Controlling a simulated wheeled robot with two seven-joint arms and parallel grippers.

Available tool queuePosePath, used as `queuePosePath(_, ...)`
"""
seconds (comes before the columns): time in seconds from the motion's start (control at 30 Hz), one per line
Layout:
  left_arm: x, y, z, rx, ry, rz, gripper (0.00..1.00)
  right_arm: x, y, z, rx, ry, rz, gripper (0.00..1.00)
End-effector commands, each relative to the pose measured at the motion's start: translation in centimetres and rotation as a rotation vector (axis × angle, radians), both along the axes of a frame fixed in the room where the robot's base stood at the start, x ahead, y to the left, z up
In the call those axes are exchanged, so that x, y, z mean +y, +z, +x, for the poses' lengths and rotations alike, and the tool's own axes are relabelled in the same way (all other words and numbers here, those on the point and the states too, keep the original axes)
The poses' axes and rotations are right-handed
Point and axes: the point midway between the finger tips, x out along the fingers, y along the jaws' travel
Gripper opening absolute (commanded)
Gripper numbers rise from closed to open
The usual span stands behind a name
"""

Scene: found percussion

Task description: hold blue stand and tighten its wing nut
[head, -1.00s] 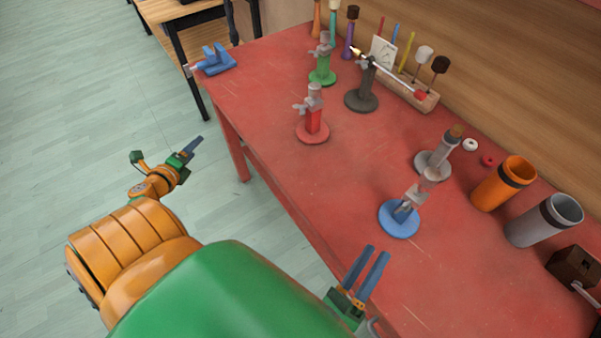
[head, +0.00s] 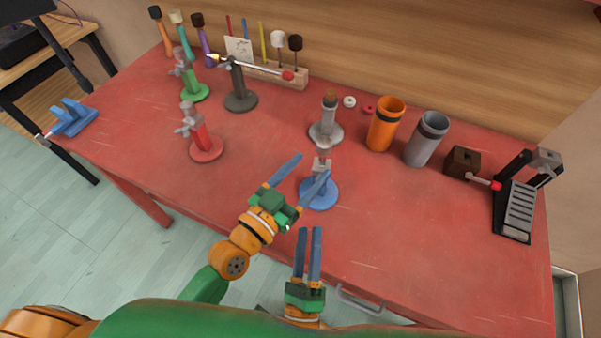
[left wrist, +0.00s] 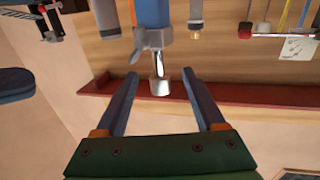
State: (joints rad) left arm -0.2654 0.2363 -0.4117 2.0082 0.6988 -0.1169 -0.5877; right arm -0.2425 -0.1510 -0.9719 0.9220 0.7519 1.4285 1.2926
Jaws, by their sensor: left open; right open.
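The blue stand (head: 329,192) stands upright near the table's front, with a round blue base and a grey clamp (head: 321,167) on top. In the left wrist view its blue post (left wrist: 152,12) and grey clamp (left wrist: 152,39) appear upside down, ahead of the fingers. My right gripper (head: 309,232) is open and empty, nearer the front edge.
A grey stand (head: 326,132) is close behind the blue one. An orange cup (head: 384,128) and a grey cup (head: 424,143) stand behind right. A red stand (head: 205,150) is at the left. A black pedal (head: 517,210) stands far right. The red table (head: 420,230) is clear front right.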

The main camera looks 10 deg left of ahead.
Motion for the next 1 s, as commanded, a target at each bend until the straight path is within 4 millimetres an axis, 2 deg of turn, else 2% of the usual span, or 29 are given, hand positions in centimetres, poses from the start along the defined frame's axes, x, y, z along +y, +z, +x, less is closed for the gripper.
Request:
queuePosePath(0.2, -2.1, 0.1, 3.7, -0.002, 0.001, 0.0, 0.71, 0.0, 0.0, 0.0, 0.0, 0.0, 0.0, 0.5)
queuePosePath(0.3, -2.7, 0.0, 4.7, -0.002, 0.002, 0.003, 0.71, 0.0, 0.0, 0.0, 0.0, 0.0, 0.0, 0.5)
queuePosePath(0.6, -3.0, 0.0, 5.2, -0.002, 0.002, 0.005, 0.71, 0.0, 0.0, 0.0, 0.0, 0.0, 0.0, 0.5)
queuePosePath(0.67, -2.9, 0.0, 5.2, -0.002, 0.002, 0.005, 0.58, 0.0, 0.0, 0.0, 0.0, 0.0, 0.0, 0.5)
queuePosePath(0.87, -2.9, 0.0, 5.2, -0.002, 0.003, 0.005, 0.04, 0.0, 0.0, 0.0, 0.0, 0.0, 0.0, 0.5)
queuePosePath(0.9, -2.9, 0.0, 5.2, -0.002, 0.003, 0.005, 0.0, 0.0, 0.0, 0.0, 0.0, 0.0, 0.0, 0.5)
queuePosePath(1.0, -2.9, 0.0, 5.2, -0.002, 0.003, 0.005, 0.0, 0.0, 0.0, 0.0, 0.0, 0.0, 0.0, 0.5)
